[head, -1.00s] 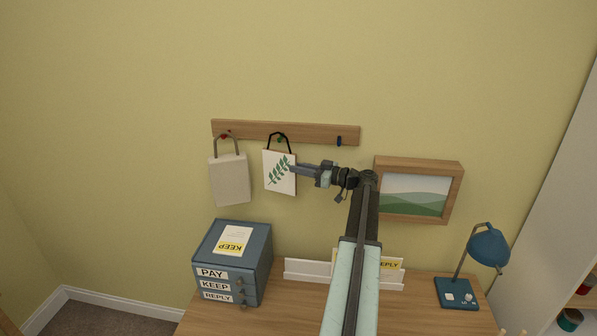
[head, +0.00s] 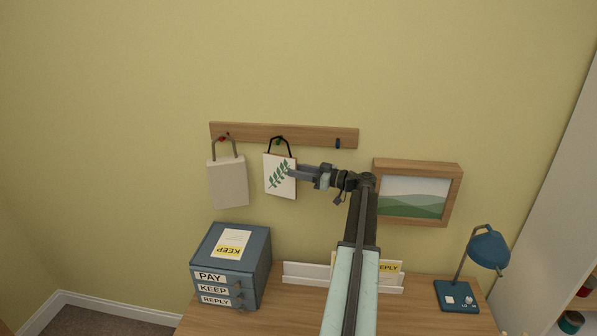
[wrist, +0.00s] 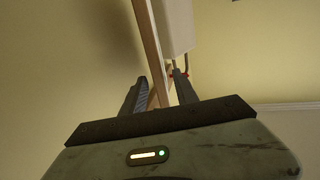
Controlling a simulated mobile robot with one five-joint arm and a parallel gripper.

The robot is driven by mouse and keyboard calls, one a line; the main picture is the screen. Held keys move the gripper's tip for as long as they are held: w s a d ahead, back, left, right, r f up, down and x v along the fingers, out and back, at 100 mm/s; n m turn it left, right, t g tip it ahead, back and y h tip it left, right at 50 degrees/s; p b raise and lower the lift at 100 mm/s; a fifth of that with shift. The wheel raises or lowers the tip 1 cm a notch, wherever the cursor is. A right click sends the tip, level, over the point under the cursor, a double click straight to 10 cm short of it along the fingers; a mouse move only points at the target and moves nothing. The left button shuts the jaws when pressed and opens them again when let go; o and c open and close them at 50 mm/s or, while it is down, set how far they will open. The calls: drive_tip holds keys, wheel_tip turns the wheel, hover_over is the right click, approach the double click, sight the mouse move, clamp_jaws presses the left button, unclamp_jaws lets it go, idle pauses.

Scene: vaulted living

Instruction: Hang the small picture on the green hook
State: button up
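The small picture (head: 281,176), white with a green leaf print, is by the wall below the wooden rail (head: 312,136). Its black cord loop runs up over the green hook (head: 279,140) and appears to hang on it. My gripper (head: 292,173) is at the picture's right edge. In the wrist view the picture's thin wooden edge (wrist: 150,45) runs between the two fingers of my gripper (wrist: 161,76). The fingers stand apart, with a gap seen beside the edge. The exact contact of cord and hook is too small to tell.
A pale bag (head: 228,184) hangs on the red hook (head: 223,137) at left. The blue hook (head: 338,144) is empty. A framed landscape (head: 416,193) is right of my arm. Below, a desk holds a drawer box (head: 231,262), a letter rack (head: 306,273) and a blue lamp (head: 488,249).

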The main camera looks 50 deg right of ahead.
drive_tip(key=v, duration=0.8)
drive_tip(key=shift+w, duration=0.1)
